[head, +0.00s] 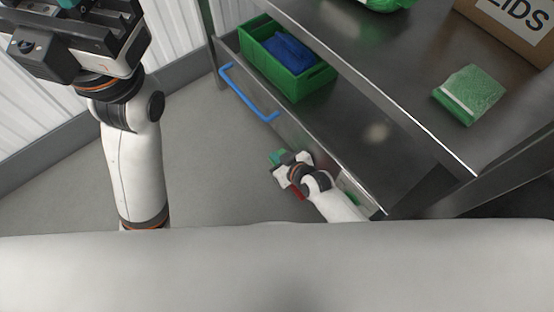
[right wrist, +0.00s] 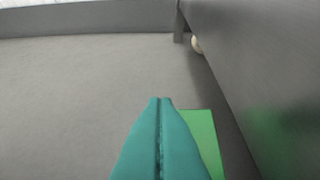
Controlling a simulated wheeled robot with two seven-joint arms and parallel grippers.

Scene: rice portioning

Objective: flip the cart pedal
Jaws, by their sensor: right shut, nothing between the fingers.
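The cart (head: 345,140) is a dark metal frame with shelves and a blue handle (head: 245,95) on its left end. My right gripper (head: 277,157) is low beside the cart's lower side, above the floor. Its teal fingers are pressed together and empty in the right wrist view (right wrist: 161,102). A flat bright green plate (right wrist: 203,135), which looks like the pedal, lies just right of and partly behind the fingers. I cannot tell whether they touch. A small red part (head: 297,193) shows beside my right wrist. My left gripper (head: 68,4) is at the top left, its fingertips cut off.
A green bin (head: 315,82) with a blue item stands on the cart. A green-and-white packet (head: 470,93) and a cardboard box (head: 505,30) are on the upper shelf. A pale wheel (right wrist: 196,43) shows under the cart. Grey floor (head: 215,175) left of the cart is clear.

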